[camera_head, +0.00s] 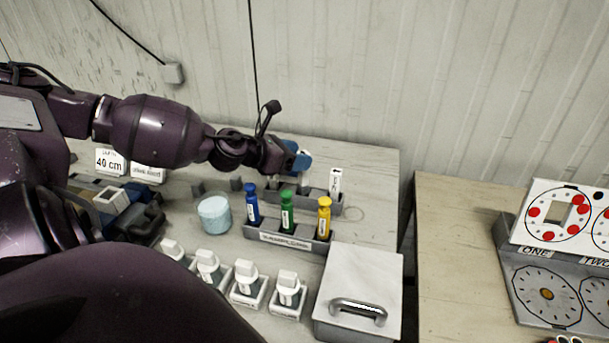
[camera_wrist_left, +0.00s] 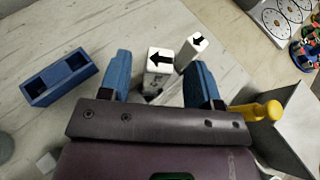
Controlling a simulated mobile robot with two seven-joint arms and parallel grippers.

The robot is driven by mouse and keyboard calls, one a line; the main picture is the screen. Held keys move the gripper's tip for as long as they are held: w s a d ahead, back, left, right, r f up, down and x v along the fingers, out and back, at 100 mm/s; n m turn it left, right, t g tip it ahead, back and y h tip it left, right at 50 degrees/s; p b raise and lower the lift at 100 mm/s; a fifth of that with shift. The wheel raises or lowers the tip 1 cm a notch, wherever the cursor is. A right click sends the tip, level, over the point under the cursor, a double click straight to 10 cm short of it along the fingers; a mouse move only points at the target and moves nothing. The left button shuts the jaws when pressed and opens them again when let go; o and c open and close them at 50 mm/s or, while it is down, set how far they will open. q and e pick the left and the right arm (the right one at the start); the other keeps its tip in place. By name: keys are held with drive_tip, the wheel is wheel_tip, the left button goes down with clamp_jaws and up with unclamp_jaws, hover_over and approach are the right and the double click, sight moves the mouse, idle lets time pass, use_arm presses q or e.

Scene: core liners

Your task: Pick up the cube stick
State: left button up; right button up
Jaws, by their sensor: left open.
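My left gripper (camera_head: 297,160) reaches in over the back of the table. In the left wrist view its blue fingers (camera_wrist_left: 160,78) are apart. A white square stick (camera_wrist_left: 159,60) with a black arrow on its end stands between them, with no clear contact. A second white arrow stick (camera_wrist_left: 194,50) is just beyond, to the right of it. I cannot tell which is the cube stick. My right gripper is out of view.
Blue, green and yellow bottles (camera_head: 325,219) stand in a front rack (camera_head: 285,242). A pale blue jar (camera_head: 214,214), a grey handled box (camera_head: 360,282) and several white pieces in trays (camera_head: 248,286) are nearby. A blue two-hole block (camera_wrist_left: 58,78) lies left in the wrist view.

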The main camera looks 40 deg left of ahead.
use_arm(q)
drive_tip(key=shift+b+x, duration=1.05)
drive_tip(key=shift+x, duration=1)
